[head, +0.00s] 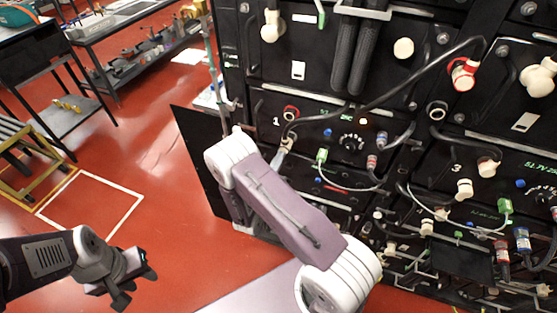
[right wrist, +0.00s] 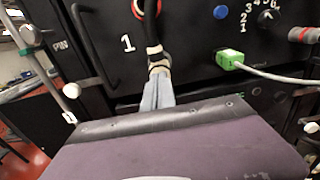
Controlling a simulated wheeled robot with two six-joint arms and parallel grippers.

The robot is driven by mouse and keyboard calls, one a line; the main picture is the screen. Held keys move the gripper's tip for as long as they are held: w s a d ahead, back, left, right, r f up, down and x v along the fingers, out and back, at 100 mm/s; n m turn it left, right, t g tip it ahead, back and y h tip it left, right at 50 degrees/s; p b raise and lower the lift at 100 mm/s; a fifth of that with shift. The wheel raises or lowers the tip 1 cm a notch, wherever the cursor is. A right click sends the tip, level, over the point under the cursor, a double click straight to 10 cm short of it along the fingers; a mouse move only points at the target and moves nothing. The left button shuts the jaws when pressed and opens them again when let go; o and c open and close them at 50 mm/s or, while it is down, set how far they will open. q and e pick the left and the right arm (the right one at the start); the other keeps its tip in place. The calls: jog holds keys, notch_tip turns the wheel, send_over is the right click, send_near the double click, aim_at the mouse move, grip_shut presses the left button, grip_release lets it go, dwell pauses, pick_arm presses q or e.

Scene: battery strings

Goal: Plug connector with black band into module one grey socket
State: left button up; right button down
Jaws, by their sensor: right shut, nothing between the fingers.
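Module one, marked "1", is the black panel in the head view. Its red-ringed socket (head: 290,112) shows beside the number, and its lower rim shows in the right wrist view (right wrist: 146,10). A black cable (head: 380,98) runs down to a pale connector end (head: 287,141), also seen in the right wrist view (right wrist: 158,66). I cannot make out its black band for certain, nor a grey socket behind it. My right gripper (head: 282,155) is shut and empty, with its fingertips (right wrist: 156,92) just below this connector end; touching or apart is unclear. My left gripper (head: 135,287) is open and empty over the floor.
A green connector (right wrist: 230,57) with a pale cable lies right of my right fingers. A black handle (right wrist: 95,45) stands left. A red-ringed plug (head: 463,74) holds the cable's other end. Left of the rack is open red floor (head: 150,215).

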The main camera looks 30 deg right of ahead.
jog(key=shift+w+d+r, duration=0.1)
jog(key=shift+w+d, duration=0.35)
jog(key=shift+d, duration=0.05)
dwell(0.3)
jog(key=shift+s, duration=0.1)
jog(key=v, duration=0.4)
jog(key=shift+s+a, duration=0.15)
jog(key=shift+a, duration=0.05)
dwell(0.3)
